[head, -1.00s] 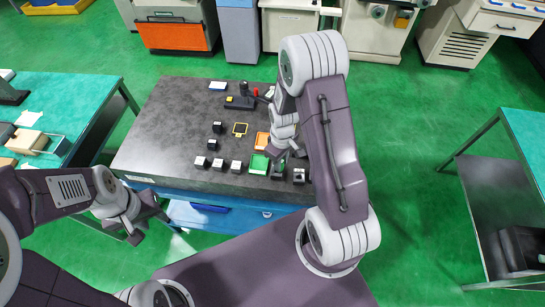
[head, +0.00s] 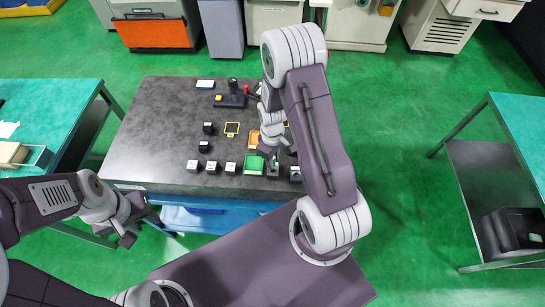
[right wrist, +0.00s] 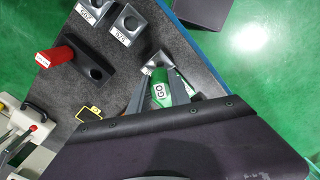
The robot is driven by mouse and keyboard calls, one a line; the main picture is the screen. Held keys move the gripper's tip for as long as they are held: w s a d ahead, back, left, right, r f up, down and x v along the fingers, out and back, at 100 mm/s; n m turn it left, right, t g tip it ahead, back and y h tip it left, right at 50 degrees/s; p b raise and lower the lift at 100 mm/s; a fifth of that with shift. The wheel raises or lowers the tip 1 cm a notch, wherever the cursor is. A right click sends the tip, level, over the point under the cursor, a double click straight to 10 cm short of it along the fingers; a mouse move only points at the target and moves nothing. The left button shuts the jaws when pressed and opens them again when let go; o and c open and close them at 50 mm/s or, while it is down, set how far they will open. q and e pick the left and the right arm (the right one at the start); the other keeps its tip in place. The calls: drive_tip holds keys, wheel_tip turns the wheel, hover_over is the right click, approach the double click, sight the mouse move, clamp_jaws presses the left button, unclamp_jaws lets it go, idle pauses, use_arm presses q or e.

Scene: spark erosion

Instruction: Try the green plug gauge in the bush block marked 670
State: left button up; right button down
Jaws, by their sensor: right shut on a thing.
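My right gripper (head: 270,157) is over the front right of the dark bench, beside a green tray (head: 254,165). In the right wrist view it is shut on the green plug gauge (right wrist: 162,92), which reads GO. The gauge's end is at a grey bush block (right wrist: 154,61); I cannot tell whether it is inside the bore. Another bush block (right wrist: 128,24) beside it has an upside-down label that looks like 670, hard to read. A further labelled block (right wrist: 94,8) stands beyond. My left gripper (head: 130,226) is empty and looks open, off the bench's front left.
Several small blocks (head: 211,166) stand along the bench's front edge. An orange tray (head: 253,139) lies behind the green one. A red-handled piece (right wrist: 55,56) stands in a dark holder. A black stand (head: 231,99) is at the back.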

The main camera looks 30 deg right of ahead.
drive_tip(key=shift+s+f, duration=0.4)
drive_tip(key=shift+f, duration=0.15)
drive_tip(key=shift+w, duration=0.3)
use_arm(q)
drive_tip(key=shift+s+d+f, duration=0.1)
drive_tip(key=shift+s+f, duration=0.25)
use_arm(e)
drive_tip(key=shift+s, duration=0.25)
use_arm(q)
drive_tip(key=shift+w+f+b, duration=0.15)
drive_tip(key=shift+b, duration=0.15)
use_arm(e)
drive_tip(key=shift+w+f, duration=0.1)
drive_tip(key=shift+f, duration=0.1)
use_arm(q)
drive_tip(key=shift+f, duration=0.1)
use_arm(e)
drive_tip(key=shift+f, duration=0.1)
